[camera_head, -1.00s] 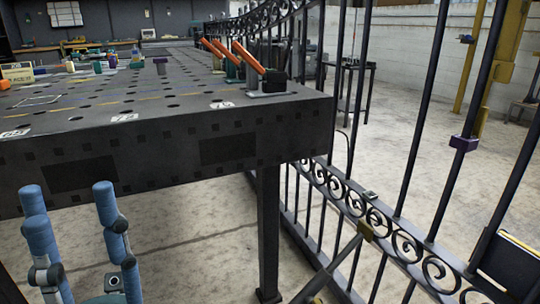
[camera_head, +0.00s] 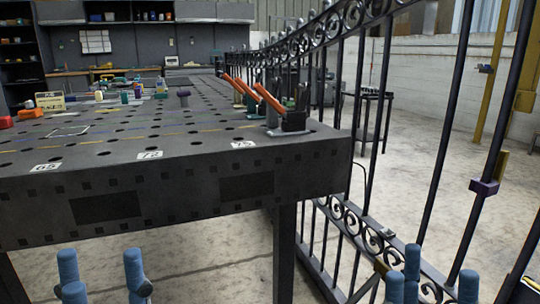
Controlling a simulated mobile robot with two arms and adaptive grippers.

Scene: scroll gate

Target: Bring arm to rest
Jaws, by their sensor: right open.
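My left gripper (camera_head: 99,266) is at the bottom left edge of the head view, in front of the near side of the table. Its blue fingers point up and stand apart, with nothing seen between them. My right gripper (camera_head: 430,276) is at the bottom right, in front of the lower part of the scroll gate. Its blue fingers also point up and are spread apart and empty. The lower parts of both grippers and both arms are cut off by the picture's bottom edge.
A dark perforated welding table (camera_head: 165,208) fills the left and middle. Orange-handled clamps (camera_head: 269,98) stand at its right corner. Bare floor (camera_head: 215,252) shows below the table.

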